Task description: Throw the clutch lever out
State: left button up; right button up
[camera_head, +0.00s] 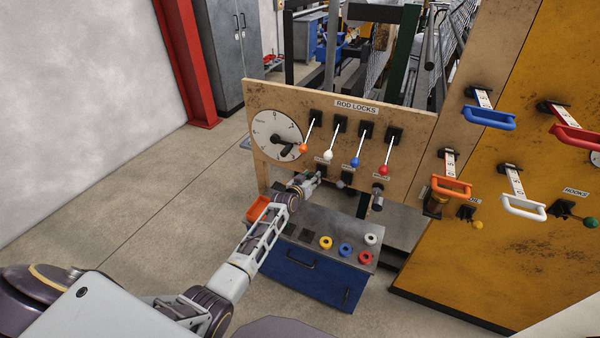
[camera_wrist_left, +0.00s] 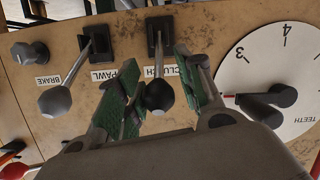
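The clutch lever shows in the left wrist view, upside down, as a dark grey knob (camera_wrist_left: 158,96) on a short stem from a black slotted plate, beside a label partly covered by my finger. My left gripper (camera_wrist_left: 157,103) is open, with its green-padded fingers on either side of the knob. I cannot tell whether either finger touches it. In the head view my left gripper (camera_head: 308,183) reaches the lower part of the wooden panel, below the rod locks, and largely hides the lever. My right gripper is not in view.
The pawl lever (camera_wrist_left: 55,100) and brake knob (camera_wrist_left: 29,53) are close beside the clutch. The teeth dial (camera_head: 275,136) is on its other side. Rod lock levers with coloured knobs (camera_head: 355,162) hang just above. A blue cabinet (camera_head: 310,278) with coloured rings stands below.

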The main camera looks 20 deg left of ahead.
aim_at(309, 176)
pick_arm(q)
jog(key=shift+s+a+r+p, duration=0.15)
jog(key=shift+s+r+p, duration=0.75)
jog(key=shift+p, duration=0.4)
jog(key=shift+s+r+p, duration=0.25)
jog(key=shift+r+p, duration=0.1)
jog(key=shift+p, duration=0.2)
jog(key=shift+s+r, duration=0.6)
jog(key=shift+s, duration=0.1)
jog(key=s+r, duration=0.6)
jog(key=shift+a, duration=0.35)
jog(key=shift+r, duration=0.1)
dwell(0.4)
